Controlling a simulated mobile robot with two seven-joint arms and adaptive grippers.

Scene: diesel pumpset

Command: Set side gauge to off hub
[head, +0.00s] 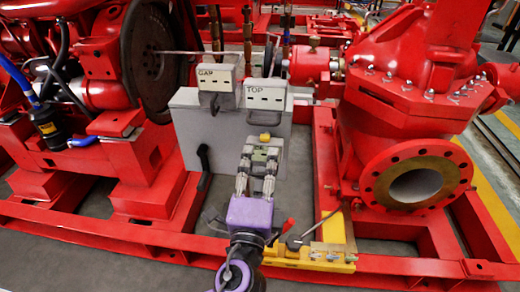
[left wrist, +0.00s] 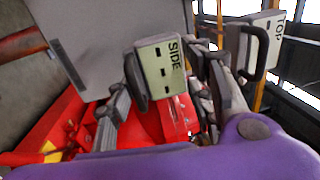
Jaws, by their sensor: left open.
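The side gauge (left wrist: 160,66) is a small pale box with dark slots, lettered SIDE, with a dark handle on its left in the left wrist view. In the head view it shows as a small greenish-grey box (head: 260,154) in front of the grey block. My left gripper (head: 258,165), with a purple body, is open, with one finger on each side of this gauge. Whether the fingers touch it I cannot tell. The TOP gauge (head: 265,95) and GAP gauge (head: 216,78) sit at the block's upper edge. My right gripper is not in view.
The grey block (head: 195,128) stands behind the gauge. A dark flywheel (head: 148,55) is at upper left and a red pump (head: 405,110) with a flanged opening is at right. A yellow bracket (head: 322,258) lies on the red base frame, right of my left arm.

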